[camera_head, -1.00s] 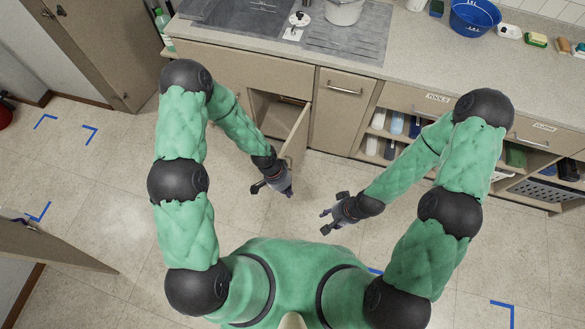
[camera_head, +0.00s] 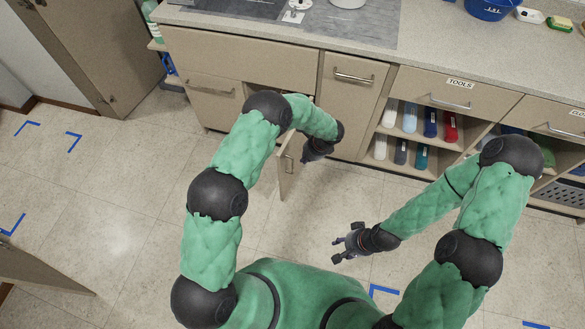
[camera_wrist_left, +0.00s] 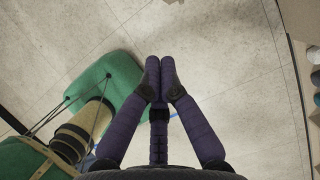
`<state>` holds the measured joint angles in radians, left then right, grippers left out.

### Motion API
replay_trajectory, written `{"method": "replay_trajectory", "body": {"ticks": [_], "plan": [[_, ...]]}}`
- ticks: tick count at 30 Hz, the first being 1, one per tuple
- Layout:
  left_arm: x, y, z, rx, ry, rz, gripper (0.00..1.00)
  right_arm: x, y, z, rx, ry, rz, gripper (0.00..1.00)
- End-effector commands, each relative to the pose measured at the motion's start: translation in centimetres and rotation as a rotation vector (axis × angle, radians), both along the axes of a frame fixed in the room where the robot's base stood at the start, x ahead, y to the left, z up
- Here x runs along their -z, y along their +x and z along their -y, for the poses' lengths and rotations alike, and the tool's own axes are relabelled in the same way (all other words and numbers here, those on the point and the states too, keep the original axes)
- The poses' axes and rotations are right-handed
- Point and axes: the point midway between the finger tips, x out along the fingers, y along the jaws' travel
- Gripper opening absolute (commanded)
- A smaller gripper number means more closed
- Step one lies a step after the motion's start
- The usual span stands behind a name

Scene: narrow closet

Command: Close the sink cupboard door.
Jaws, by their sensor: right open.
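The sink cupboard door (camera_head: 288,168) is a narrow beige panel standing open, swung out from the cupboard front under the counter. My left forearm hides its upper part and most of the cupboard opening. My left gripper (camera_head: 313,151) is just right of the door, close to the cupboard front; I cannot tell whether it touches the door. In the left wrist view its purple fingers (camera_wrist_left: 158,78) meet at the tips with nothing between them. My right gripper (camera_head: 345,243) is open and empty, low over the floor, away from the door.
The counter (camera_head: 440,62) runs along the back above drawers. Open shelves (camera_head: 400,150) with several bottles are right of the narrow drawer unit (camera_head: 345,110). A tall beige cabinet (camera_head: 105,55) stands at the back left. The tiled floor (camera_head: 130,220) is mostly clear.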

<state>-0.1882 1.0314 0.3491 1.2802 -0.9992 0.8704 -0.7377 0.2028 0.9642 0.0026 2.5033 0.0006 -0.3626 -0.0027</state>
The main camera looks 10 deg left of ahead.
Motion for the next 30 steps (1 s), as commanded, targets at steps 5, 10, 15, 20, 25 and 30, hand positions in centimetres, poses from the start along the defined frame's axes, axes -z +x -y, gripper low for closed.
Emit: {"method": "replay_trajectory", "body": {"ticks": [5,10,15,20,25,30], "plan": [[0.4,0.8,-0.2,0.025,0.027,0.008,0.0,0.7,0.0,0.0,0.0,0.0,0.001,0.44],[2.3,0.9,-1.0,0.022,0.026,0.007,0.0,1.4,0.0,0.0,0.0,0.0,0.001,0.44],[5.3,1.0,-2.1,0.021,0.025,0.006,0.0,2.6,0.0,0.0,0.0,0.0,0.001,0.44],[8.1,1.3,-3.2,0.021,0.024,0.007,0.0,3.7,0.0,0.0,0.0,0.0,0.001,0.44],[9.5,1.7,-5.0,0.017,0.025,0.011,0.0,4.6,0.0,0.0,0.0,0.0,0.0,0.44],[9.4,2.0,-6.9,0.02,0.024,0.009,0.0,5.1,0.0,0.0,0.0,0.0,0.0,0.44]]}}
